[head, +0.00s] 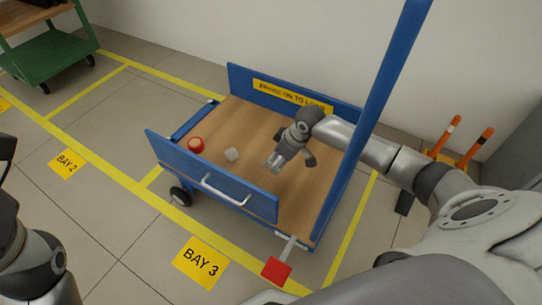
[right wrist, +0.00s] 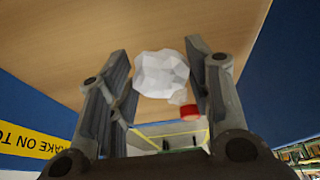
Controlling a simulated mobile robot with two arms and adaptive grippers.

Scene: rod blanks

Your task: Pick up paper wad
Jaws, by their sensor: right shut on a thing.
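A white crumpled paper wad (right wrist: 162,74) sits between the fingers of my right gripper (right wrist: 160,90) in the right wrist view. The gripper is shut on it. In the head view my right gripper (head: 274,162) points down over the wooden deck of a blue cart. How far the wad is from the deck is unclear. Of my left arm only part shows at the left edge of the head view; I cannot make out its gripper.
A small pale lump (head: 232,154) and a red round thing (head: 196,145) lie on the deck (head: 225,115), left of the gripper. The blue cart (head: 300,96) has raised side panels and a tall blue post (head: 385,85) close to my right arm. A green cart (head: 55,55) stands far left.

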